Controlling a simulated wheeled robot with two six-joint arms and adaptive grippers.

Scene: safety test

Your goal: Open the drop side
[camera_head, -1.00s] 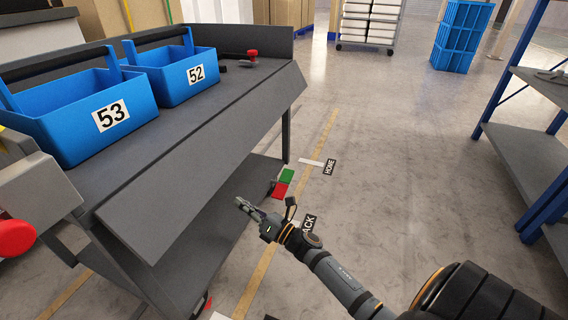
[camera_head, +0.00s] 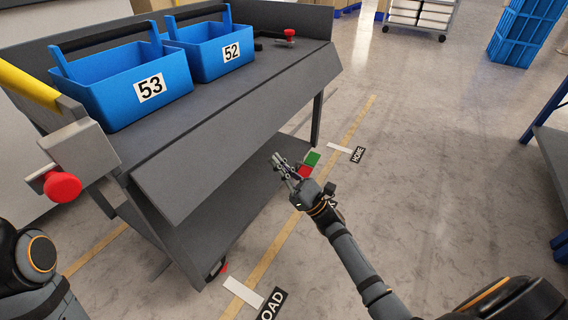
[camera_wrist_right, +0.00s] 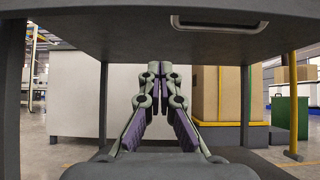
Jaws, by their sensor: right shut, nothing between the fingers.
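The drop side (camera_head: 240,120) is a long dark grey panel along the cart's front edge, slanting outward and down from the deck. In the right wrist view a dark panel (camera_wrist_right: 120,35) with a pale-rimmed slot (camera_wrist_right: 220,22) hangs above the fingers. A red knob (camera_head: 62,186) sits on a grey block at the near end; another red knob (camera_head: 289,33) is at the far end. My right gripper (camera_head: 278,161) is shut and empty, in front of the cart and apart from the panel; its fingertips (camera_wrist_right: 160,70) meet. My left gripper is out of view.
Blue totes 53 (camera_head: 128,92) and 52 (camera_head: 212,50) stand on the cart deck. The cart's lower shelf (camera_head: 215,215) is beneath. A grey rack (camera_head: 552,150) is at right. Open floor (camera_head: 430,150) lies between.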

